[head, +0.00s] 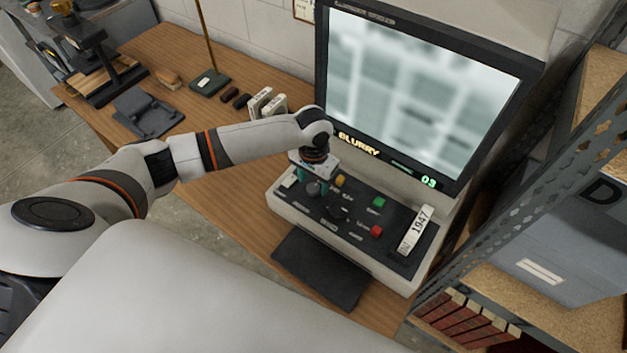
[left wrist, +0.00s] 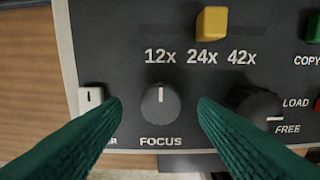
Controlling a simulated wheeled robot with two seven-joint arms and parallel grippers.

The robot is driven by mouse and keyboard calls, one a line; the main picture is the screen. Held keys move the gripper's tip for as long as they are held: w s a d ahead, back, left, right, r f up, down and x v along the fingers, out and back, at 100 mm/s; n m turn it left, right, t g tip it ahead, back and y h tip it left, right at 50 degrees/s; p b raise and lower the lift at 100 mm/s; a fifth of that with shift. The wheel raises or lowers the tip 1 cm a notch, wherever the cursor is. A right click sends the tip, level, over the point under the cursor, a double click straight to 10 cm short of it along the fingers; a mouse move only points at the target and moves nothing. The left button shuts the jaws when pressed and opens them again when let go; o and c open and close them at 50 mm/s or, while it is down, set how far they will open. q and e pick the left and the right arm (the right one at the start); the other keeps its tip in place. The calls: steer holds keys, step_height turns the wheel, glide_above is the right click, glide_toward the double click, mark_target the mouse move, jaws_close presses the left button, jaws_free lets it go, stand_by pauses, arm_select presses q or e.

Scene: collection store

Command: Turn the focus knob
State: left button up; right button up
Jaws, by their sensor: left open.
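The focus knob (left wrist: 161,103) is a round dark grey dial with a white mark pointing up, above the word FOCUS, in the left wrist view. In the head view the knob (head: 314,188) shows at the left of the control panel (head: 325,205), below my left gripper (head: 311,184). My left gripper (left wrist: 159,108) is open, with one green finger on each side of the knob and a gap to it on both sides. I cannot tell how high the fingertips are above the panel. The screen (head: 420,90) is blurred, with "BLURRY" and a green "03" below it. My right gripper is not in view.
A yellow slider (left wrist: 212,22) sits above the 12x, 24x, 42x marks. A LOAD/FREE knob (left wrist: 254,105) is close to the right finger, and a white switch (left wrist: 92,98) close to the left one. Green (head: 379,201) and red (head: 376,231) buttons sit further right. A metal shelf (head: 480,190) stands at right.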

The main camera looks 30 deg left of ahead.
arm_select(q)
steer(key=shift+f, duration=0.9)
steer(key=shift+c, duration=0.3)
steer(key=c, duration=0.9)
arm_select(e)
steer(key=shift+w+a+r, duration=0.1)
steer(key=shift+a+r, duration=0.05)
steer(key=shift+a, duration=0.15)
